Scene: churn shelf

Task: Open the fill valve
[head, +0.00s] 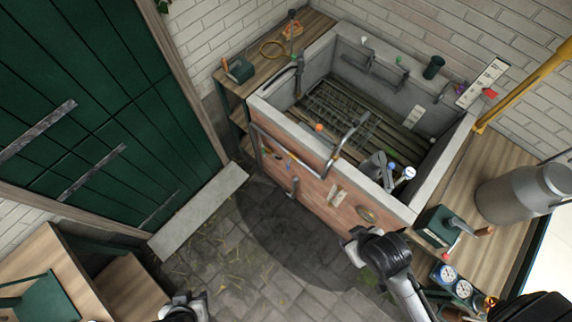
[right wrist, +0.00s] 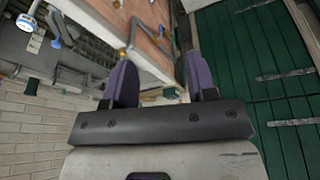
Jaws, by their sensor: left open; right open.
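A stone trough (head: 262,105) with a brick front carries several fittings. A grey pipe with a bent spout (head: 347,138) crosses its front rim. A round brass-coloured fitting (head: 368,214) and a small lever (head: 293,187) are on the front face. I cannot tell which fitting is the fill valve or its state. My right gripper (head: 352,247) is open before the trough's front right end. In the right wrist view its fingers (right wrist: 160,70) are apart, nothing between them. My left gripper (head: 184,304) is open at the bottom edge, partly cut off, far from the trough.
A green door (head: 90,110) stands left. A wooden bench (head: 500,165) at right holds a metal churn (head: 522,193) and a dark green box (head: 436,226). Gauges (head: 462,288) sit beneath it. The paved floor (head: 245,250) before the trough is clear.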

